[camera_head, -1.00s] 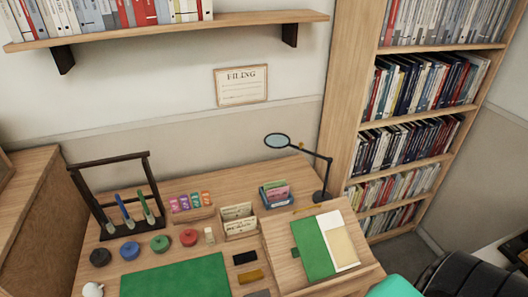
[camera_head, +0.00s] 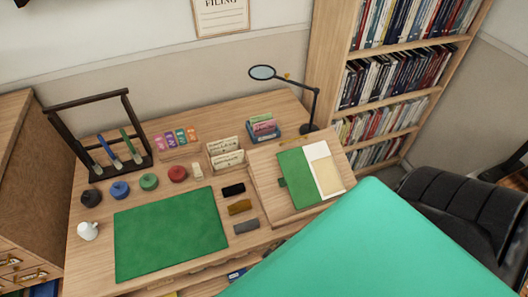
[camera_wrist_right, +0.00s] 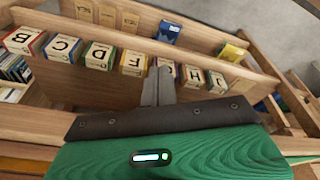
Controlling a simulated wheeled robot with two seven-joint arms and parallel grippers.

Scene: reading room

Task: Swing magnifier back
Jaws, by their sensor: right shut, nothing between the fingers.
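The magnifier (camera_head: 313,103) stands on the desk's back right, with its round lens (camera_head: 262,72) out to the left on a jointed arm and its dark base behind the slanted board. A small yellow-brown knob shows near the lens arm. My right gripper (camera_wrist_right: 158,72) shows only in the right wrist view, shut and empty, in front of a wooden rack with lettered blocks (camera_wrist_right: 98,55). The magnifier is not in that view. A large teal part, likely my right arm, covers the lower right of the head view. My left gripper is not in view.
The slanted board (camera_head: 265,170) holds a green folder (camera_head: 298,178). Card holders (camera_head: 226,153), a dark pen rack (camera_head: 72,125), coloured round pots and a green mat (camera_head: 170,235) stand on the desk. A bookcase (camera_head: 325,60) rises behind right; a black chair (camera_head: 465,205) is at right.

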